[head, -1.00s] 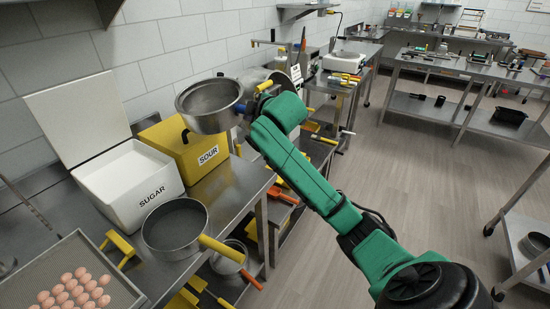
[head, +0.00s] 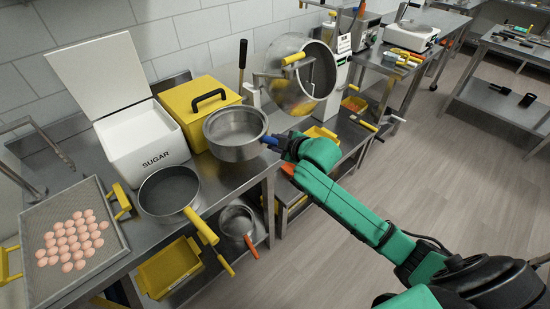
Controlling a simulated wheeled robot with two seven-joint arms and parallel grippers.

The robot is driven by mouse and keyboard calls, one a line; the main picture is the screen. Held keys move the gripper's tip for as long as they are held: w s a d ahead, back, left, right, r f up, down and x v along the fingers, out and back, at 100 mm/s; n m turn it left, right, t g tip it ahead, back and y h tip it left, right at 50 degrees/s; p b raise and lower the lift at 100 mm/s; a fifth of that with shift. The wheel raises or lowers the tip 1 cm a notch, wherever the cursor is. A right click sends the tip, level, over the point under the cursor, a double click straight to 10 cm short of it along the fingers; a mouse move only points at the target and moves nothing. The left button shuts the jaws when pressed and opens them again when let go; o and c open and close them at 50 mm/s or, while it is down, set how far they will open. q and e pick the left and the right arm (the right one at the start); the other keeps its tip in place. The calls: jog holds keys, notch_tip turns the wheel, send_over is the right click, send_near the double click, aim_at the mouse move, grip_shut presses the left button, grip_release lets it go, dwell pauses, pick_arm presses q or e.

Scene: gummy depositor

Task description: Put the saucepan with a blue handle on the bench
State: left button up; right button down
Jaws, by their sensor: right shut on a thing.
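The steel saucepan (head: 235,138) with a blue handle (head: 269,141) is in the middle of the head view, upright or nearly so. My right gripper (head: 278,145) is shut on the blue handle, at the pan's right side. The pan is over the steel bench (head: 220,180), in front of the yellow box and near the bench's right end. I cannot tell whether its base touches the bench top. The pan hides part of the yellow box. My left gripper is not in view.
A white sugar bin (head: 143,135), a yellow lidded box (head: 185,105) and a dark pan with a yellow handle (head: 168,190) crowd the bench. An egg tray (head: 45,215) lies at the left. A large tilted steel bowl (head: 315,85) stands behind my gripper.

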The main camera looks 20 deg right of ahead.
notch_tip(320, 180, down, 8)
jog(key=shift+w+r, duration=0.1)
jog(key=shift+r, duration=0.1)
jog(key=shift+f, duration=0.1)
jog(key=c, duration=0.6)
grip_release()
jog(key=shift+a, duration=0.1)
jog(key=v, duration=1.2)
